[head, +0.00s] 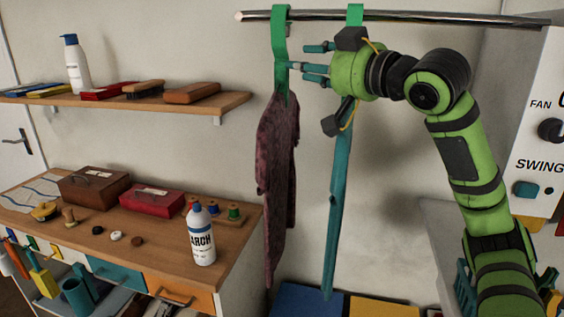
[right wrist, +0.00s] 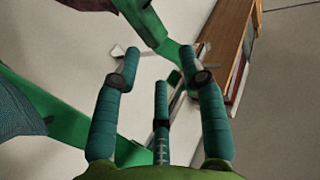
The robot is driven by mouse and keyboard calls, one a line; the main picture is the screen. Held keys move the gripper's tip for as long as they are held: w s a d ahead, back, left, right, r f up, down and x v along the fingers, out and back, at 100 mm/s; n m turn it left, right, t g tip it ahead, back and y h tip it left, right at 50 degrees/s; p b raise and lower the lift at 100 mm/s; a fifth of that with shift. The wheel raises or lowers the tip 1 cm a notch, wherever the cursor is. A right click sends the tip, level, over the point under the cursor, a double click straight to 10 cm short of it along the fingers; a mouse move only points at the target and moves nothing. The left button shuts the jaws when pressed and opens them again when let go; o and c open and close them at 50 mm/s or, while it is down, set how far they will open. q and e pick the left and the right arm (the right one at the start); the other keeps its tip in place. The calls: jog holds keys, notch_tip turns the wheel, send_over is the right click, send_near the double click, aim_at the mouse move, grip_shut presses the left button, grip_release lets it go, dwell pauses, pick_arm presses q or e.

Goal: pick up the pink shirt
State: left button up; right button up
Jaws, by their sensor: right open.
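The pink shirt (head: 278,150), a dull dark pink, hangs from a green hanger (head: 280,38) on the metal rail, seen nearly edge-on in the head view. My right gripper (head: 303,64) is open beside this hanger, just above the shirt's shoulders, with its fingers pointing left. In the right wrist view a green hanger arm (right wrist: 143,22) runs close to the spread fingers (right wrist: 158,66); I cannot tell whether they touch it. Nothing is visibly gripped. My left gripper is not in view.
A teal garment (head: 338,200) hangs on a second green hanger (head: 355,14) behind my right gripper. The rail (head: 400,18) runs above. A wooden shelf (head: 225,103) and a counter (head: 235,215) with a spray-starch bottle (head: 201,238) stand left. A control panel (head: 540,100) is at right.

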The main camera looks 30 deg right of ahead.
jog(key=w, duration=0.2)
jog(key=p, duration=0.3)
send_over(284, 94)
jog(key=shift+s+f, duration=0.1)
jog(key=shift+s, duration=0.05)
jog(key=shift+w+f, duration=0.2)
jog(key=shift+w, duration=0.1)
jog(key=shift+s, duration=0.15)
grip_shut()
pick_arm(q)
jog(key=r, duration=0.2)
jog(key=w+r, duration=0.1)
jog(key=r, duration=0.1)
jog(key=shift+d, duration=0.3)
pick_arm(e)
jog(key=shift+r, duration=0.1)
